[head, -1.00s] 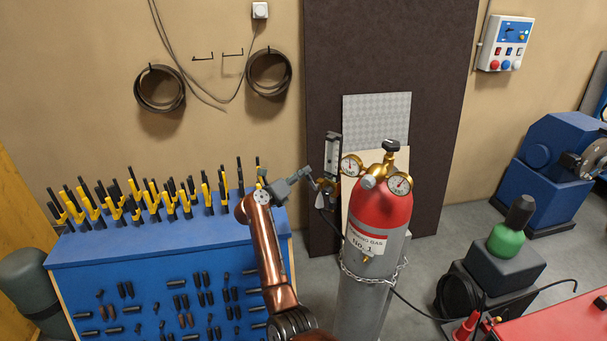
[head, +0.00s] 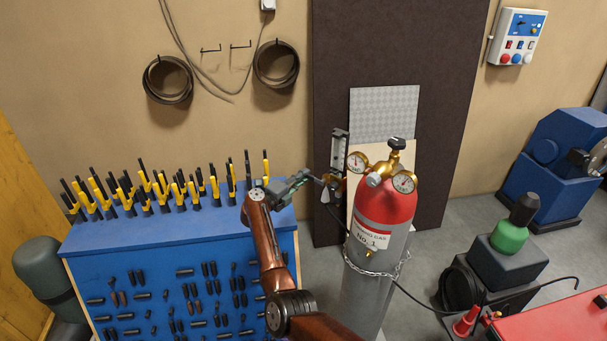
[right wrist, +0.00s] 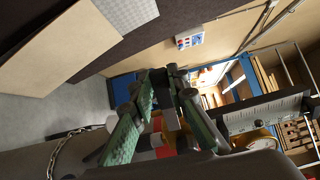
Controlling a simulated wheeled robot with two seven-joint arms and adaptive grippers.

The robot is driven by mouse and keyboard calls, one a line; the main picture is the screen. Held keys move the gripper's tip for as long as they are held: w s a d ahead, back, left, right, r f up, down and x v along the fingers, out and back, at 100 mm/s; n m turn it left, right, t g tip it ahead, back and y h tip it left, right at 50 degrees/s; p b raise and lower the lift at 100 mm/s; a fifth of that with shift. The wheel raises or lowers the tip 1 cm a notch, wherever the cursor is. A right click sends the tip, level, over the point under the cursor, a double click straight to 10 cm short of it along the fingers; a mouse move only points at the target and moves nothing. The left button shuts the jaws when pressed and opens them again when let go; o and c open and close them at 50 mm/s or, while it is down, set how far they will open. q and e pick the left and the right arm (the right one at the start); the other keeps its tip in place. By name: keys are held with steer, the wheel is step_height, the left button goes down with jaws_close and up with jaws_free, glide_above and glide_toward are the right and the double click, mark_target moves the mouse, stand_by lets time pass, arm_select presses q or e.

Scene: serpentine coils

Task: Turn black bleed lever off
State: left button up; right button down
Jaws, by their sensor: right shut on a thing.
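The gas cylinder (head: 385,205) with a red top stands upright right of the blue rack. It carries a brass regulator with two gauges (head: 404,182) and an upright flowmeter (head: 339,148) on its left. My right gripper (head: 316,179) reaches from the left to the small fittings below the flowmeter. In the right wrist view its two green-grey fingers (right wrist: 162,92) are closed in around a small dark piece (right wrist: 166,112), which looks like the black bleed lever. The lever's angle is hidden by the fingers. My left gripper is not in view.
A blue rack (head: 160,240) with several yellow-black pliers stands left, close under my right arm. A chain (head: 372,272) circles the cylinder. A dark panel (head: 440,120) stands behind it. A green-topped machine (head: 508,238) and a red table (head: 555,320) are at right.

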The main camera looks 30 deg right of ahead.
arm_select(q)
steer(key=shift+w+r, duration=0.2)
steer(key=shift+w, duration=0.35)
arm_select(e)
steer(key=shift+f+n, duration=0.25)
steer(key=shift+n, duration=0.15)
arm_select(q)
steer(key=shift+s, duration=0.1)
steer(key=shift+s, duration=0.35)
arm_select(e)
steer(key=c, duration=1.8)
jaws_free()
steer(key=shift+c, duration=0.2)
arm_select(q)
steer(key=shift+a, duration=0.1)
arm_select(e)
steer(key=shift+a, duration=0.1)
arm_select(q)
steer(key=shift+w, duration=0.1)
arm_select(e)
steer(key=v, duration=1.2)
steer(key=shift+w+f, duration=0.1)
